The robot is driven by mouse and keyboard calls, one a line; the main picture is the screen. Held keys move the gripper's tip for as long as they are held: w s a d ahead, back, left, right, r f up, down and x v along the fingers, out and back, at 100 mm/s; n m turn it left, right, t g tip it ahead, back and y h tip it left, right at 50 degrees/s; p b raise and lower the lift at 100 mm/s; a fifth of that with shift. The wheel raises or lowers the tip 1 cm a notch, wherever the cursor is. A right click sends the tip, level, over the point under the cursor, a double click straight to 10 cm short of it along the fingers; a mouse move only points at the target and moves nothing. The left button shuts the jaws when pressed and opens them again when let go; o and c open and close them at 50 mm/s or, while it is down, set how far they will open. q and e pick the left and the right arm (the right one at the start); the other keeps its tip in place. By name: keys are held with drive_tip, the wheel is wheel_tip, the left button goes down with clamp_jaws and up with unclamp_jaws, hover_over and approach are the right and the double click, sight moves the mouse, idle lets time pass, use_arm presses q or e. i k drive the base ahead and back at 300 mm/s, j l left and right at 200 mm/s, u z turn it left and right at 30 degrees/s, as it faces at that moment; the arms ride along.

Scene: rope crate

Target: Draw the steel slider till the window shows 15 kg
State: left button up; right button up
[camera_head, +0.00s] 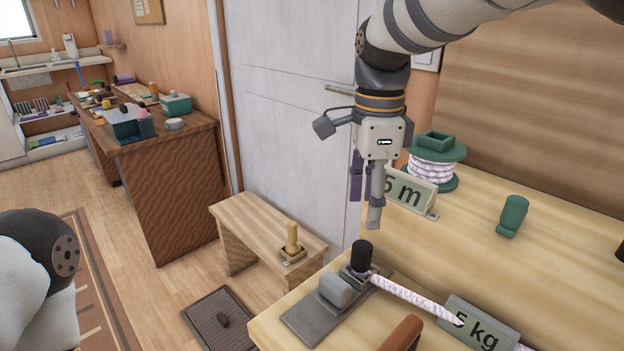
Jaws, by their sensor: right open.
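A grey steel plate (312,323) lies on the near left corner of the bench. On it are a rounded grey block (336,291) and a metal clamp topped by a black knob (361,256); I cannot tell which of these is the slider. A pale braided rope (405,293) runs from the clamp rightward to a tilted grey sign (478,328) reading "5 kg". My left gripper is out of view.
A sign reading "5 m" (410,193), partly behind my gripper, stands before a green rope spool (436,158). A brown handle (402,335) is at the near edge. A low wooden stool (262,222) stands left.

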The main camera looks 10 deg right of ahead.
sight(335, 294)
drive_tip(key=k, duration=1.45)
